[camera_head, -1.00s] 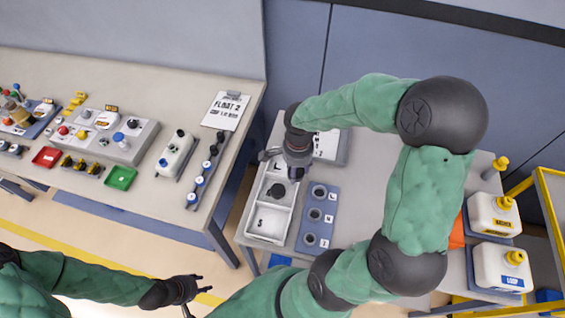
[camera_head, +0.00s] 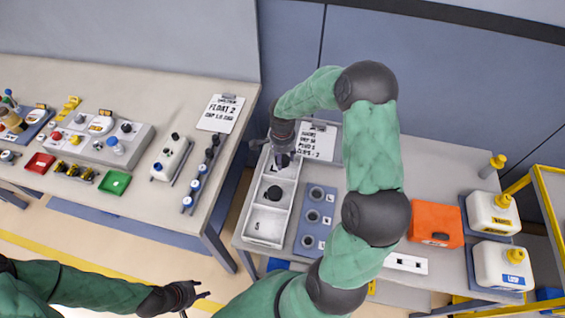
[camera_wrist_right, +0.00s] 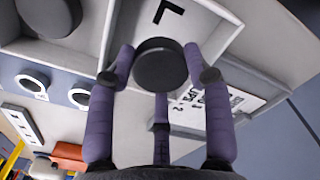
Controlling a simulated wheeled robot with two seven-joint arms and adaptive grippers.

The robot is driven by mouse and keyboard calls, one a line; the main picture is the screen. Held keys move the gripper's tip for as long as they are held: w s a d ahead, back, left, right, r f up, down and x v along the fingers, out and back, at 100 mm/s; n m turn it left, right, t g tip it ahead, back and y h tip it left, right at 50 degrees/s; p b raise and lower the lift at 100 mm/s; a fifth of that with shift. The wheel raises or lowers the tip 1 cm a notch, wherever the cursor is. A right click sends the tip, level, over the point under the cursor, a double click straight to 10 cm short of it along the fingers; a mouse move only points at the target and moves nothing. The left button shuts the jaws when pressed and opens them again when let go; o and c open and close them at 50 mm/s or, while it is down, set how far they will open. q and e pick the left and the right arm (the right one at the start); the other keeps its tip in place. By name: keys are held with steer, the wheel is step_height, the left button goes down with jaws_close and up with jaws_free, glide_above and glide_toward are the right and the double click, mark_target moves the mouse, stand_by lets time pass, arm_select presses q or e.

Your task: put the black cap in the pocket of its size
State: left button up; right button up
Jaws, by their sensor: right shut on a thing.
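A round black cap (camera_wrist_right: 160,65) sits between the fingers of my right gripper (camera_wrist_right: 160,80), which is shut on it. In the head view this gripper (camera_head: 284,158) is over the far compartment of the white three-part tray (camera_head: 244,238); the wrist view shows an L mark on that compartment's floor beyond the cap. I cannot tell if the cap touches the floor. Another black cap (camera_head: 273,193) lies in the middle compartment; the near one, marked S, is empty. My left gripper (camera_head: 198,290) is empty, fingers apart, at the lower left, away from the tray.
A blue board (camera_head: 304,240) with several ring-shaped holes lies right of the tray. A clipboard sign (camera_head: 318,140) is behind it. An orange box (camera_head: 436,224) and white jugs (camera_head: 492,212) stand at the right. A second bench (camera_head: 60,190) with parts is at the left.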

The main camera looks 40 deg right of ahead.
mark_target(283, 159)
steer(key=shift+f, duration=1.5)
steer(key=shift+f+b, duration=0.15)
steer(key=shift+b, duration=0.2)
steer(key=o, duration=1)
